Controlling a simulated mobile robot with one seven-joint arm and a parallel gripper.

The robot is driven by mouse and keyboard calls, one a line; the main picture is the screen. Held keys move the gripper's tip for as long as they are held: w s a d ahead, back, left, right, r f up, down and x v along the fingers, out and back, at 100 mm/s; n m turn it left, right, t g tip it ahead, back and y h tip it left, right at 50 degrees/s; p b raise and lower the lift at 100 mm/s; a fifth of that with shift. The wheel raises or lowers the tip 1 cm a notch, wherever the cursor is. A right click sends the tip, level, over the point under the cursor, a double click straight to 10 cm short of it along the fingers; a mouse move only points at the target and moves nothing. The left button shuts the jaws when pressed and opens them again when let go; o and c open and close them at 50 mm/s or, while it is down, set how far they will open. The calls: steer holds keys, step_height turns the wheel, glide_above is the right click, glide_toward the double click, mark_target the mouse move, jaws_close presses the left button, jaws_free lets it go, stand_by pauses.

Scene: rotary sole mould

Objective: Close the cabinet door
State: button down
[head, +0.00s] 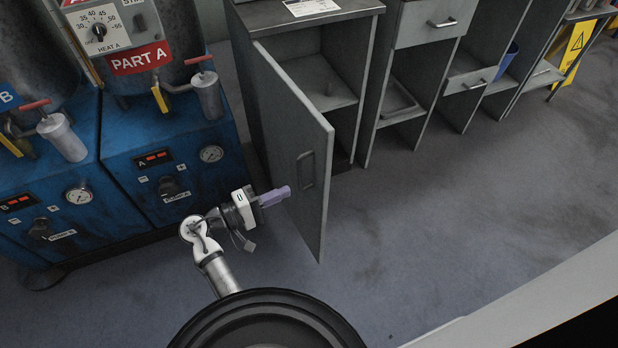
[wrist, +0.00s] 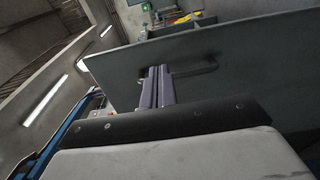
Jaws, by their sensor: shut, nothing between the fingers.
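The grey cabinet door (head: 295,145) stands wide open in the head view, swung out from the grey cabinet (head: 315,50). A bar handle (head: 306,170) is on the door's face near its free edge. My gripper (head: 286,192) is shut and empty, with its purple fingers at the door's left side, low near the handle. I cannot tell whether the fingertips touch the door. In the wrist view my shut fingers (wrist: 158,84) point at the door panel (wrist: 240,65), just beside the dark handle (wrist: 195,70).
A blue machine (head: 170,170) with gauges and tanks stands close to the left of my arm. More grey cabinets (head: 430,70) and a yellow floor sign (head: 577,45) are at the right. The floor (head: 440,210) right of the door is clear.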

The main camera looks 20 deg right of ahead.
mark_target(321, 175)
steer(key=d, duration=0.2)
steer(key=w+d+p, duration=0.1)
steer(key=d, duration=0.5)
steer(key=shift+w+d+p, duration=0.15)
steer(key=shift+d+p, duration=0.1)
steer(key=shift+p, duration=0.1)
